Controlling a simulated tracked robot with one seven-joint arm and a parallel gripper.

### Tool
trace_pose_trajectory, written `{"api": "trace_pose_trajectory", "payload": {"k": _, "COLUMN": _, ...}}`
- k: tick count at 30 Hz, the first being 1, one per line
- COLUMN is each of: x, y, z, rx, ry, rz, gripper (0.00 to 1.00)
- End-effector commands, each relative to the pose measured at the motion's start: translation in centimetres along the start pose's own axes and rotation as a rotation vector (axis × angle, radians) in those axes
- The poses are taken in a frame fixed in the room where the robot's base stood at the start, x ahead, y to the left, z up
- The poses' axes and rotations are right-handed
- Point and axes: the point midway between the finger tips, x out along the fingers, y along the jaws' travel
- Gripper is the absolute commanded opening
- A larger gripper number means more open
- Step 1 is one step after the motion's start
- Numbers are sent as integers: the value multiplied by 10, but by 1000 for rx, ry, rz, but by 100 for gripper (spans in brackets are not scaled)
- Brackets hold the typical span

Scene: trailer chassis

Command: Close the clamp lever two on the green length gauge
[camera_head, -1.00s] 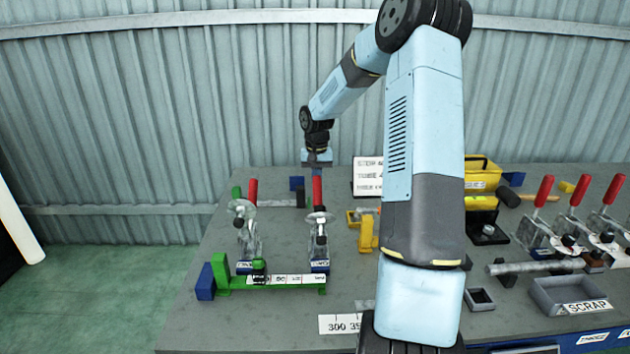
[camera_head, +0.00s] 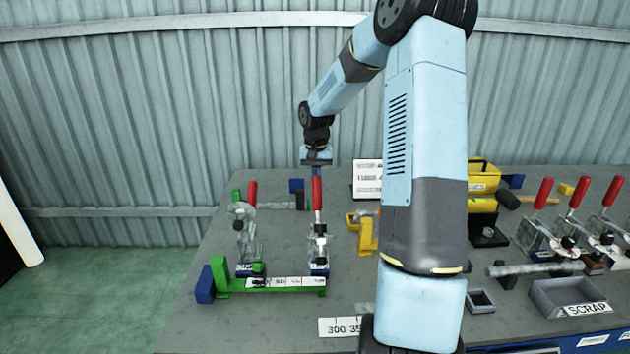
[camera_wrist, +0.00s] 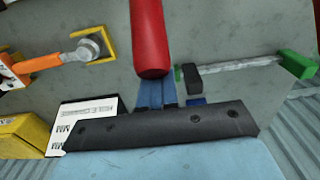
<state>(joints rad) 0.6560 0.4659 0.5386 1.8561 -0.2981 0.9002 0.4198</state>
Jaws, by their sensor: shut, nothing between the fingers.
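The green length gauge (camera_head: 222,282) lies at the left front of the bench, with a white marked scale and a blue end block. Two clamps with red lever handles stand just behind it. The left lever (camera_head: 252,193) is upright. The right lever (camera_head: 317,192) is also upright, and its red handle (camera_wrist: 150,40) fills the top middle of the wrist view. My gripper (camera_wrist: 156,94) is shut and empty, with its blue fingers right by the end of that handle. The handle partly covers the fingertips, and I cannot tell whether they touch.
A metal bar (camera_wrist: 232,68) between dark and green holders lies behind the clamps. A white sign (camera_head: 367,178) and a yellow box (camera_head: 483,174) stand to the right. More red-handled clamps (camera_head: 577,192) and a scrap tray (camera_head: 568,295) are at far right.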

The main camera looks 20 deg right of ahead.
Motion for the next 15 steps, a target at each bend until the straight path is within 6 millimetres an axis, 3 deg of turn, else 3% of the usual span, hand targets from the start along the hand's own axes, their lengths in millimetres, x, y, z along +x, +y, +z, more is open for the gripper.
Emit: {"api": "trace_pose_trajectory", "payload": {"k": 15, "x": -12, "y": 0, "z": 18, "rx": -1, "ry": 1, "rz": 1, "gripper": 0}}
